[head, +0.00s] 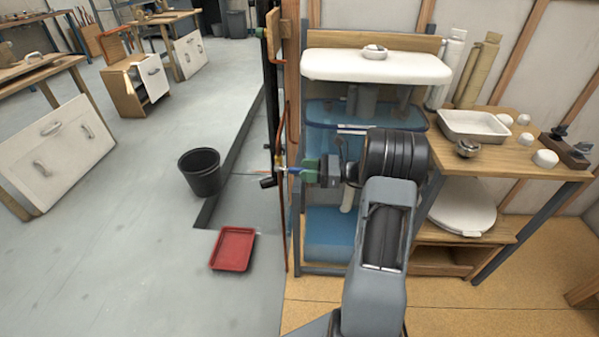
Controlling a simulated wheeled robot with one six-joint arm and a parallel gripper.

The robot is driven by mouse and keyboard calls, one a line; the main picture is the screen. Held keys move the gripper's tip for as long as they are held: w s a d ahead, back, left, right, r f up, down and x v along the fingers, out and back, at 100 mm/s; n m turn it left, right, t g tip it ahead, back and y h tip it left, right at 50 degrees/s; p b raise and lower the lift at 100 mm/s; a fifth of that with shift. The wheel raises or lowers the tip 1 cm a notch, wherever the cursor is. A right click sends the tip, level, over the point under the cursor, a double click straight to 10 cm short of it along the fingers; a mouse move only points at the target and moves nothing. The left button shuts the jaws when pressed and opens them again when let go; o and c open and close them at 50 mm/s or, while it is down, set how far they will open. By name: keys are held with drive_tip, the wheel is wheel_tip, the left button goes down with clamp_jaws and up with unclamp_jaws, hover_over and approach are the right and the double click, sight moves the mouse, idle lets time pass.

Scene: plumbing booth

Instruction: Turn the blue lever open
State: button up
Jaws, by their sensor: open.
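The small blue lever (294,170) is on the vertical pipe assembly, at the valve left of my arm. It points to the right, toward my gripper. My gripper (306,170) is open, with its green-tipped fingers pointing left at the lever. The lever's right end is at or between the fingertips; I cannot tell whether they touch it. Part of the lever and valve is hard to make out at this size.
A copper pipe (281,125) and a dark post stand beside the valve. A wooden bench (500,155) is at right. A red tray (233,249) and black bucket (201,173) are on the floor at left.

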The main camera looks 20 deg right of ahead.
sight(292, 170)
drive_tip(key=shift+x, duration=1.25)
drive_tip(key=shift+c, duration=0.3)
clamp_jaws()
